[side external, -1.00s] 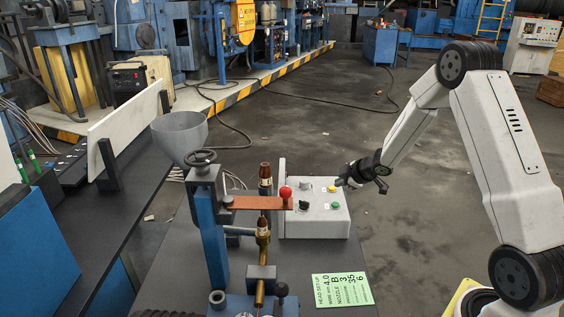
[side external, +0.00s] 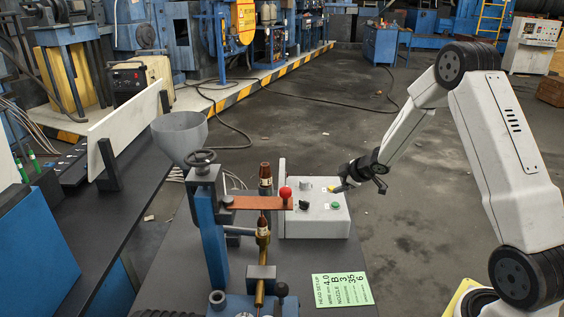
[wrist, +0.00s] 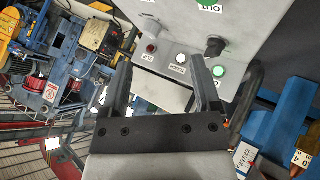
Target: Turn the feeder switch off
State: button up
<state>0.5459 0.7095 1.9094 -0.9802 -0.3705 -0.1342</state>
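The light grey control box (side external: 318,222) stands on the dark table, right of the machine. A black knob (side external: 303,205) and a green button or lamp (side external: 336,205) are on its top. In the wrist view, a black rotary knob (wrist: 214,46) sits beside a lit green lamp (wrist: 218,71). I cannot read which control is the feeder switch. My gripper (side external: 360,186) is at the box's far right corner, near the yellow part (side external: 332,188). Its two fingers (wrist: 164,78) are apart with nothing between them; the right finger points toward the black knob. Contact cannot be told.
A grey funnel (side external: 180,135) stands further left. A green card (side external: 342,290) lies on the table's front. The wrist view shows blue machine parts (wrist: 285,125) at right. Open floor lies beyond the box.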

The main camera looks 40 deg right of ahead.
aim_at(304, 201)
jog(key=w+m, duration=0.1)
jog(key=m, duration=0.1)
jog(key=w+d+m+g+h, duration=0.1)
jog(key=m, duration=0.1)
jog(key=d+m+h, duration=0.1)
jog(key=m, duration=0.1)
jog(key=shift+w+d+g, duration=0.25)
jog(key=shift+w+g, duration=0.15)
jog(key=m, duration=0.2)
jog(key=w+m+g, duration=0.1)
jog(key=m, duration=0.1)
jog(key=shift+w+d+g+h, duration=0.1)
jog(key=shift+g+h, duration=0.2)
jog(key=shift+h, duration=0.1)
jog(key=shift+w+a+m+g, duration=0.25)
jog(key=shift+m+g, duration=0.15)
jog(key=shift+m, duration=0.5)
jog(key=shift+w+a+m+g, duration=0.2)
jog(key=shift+a+m+g, duration=0.1)
jog(key=shift+m, duration=0.6)
jog(key=a+m+g+y, duration=0.1)
jog(key=a+m, duration=0.2)
jog(key=w+a+r+m+g+y, duration=0.1)
jog(key=a+m, duration=0.2)
jog(key=w+a+m+g+y, duration=0.1)
jog(key=a+m+g, duration=0.1)
jog(key=a+m, duration=0.2)
jog(key=shift+a+r+y, duration=0.1)
jog(key=shift+r+y, duration=0.3)
jog(key=shift+f, duration=0.15)
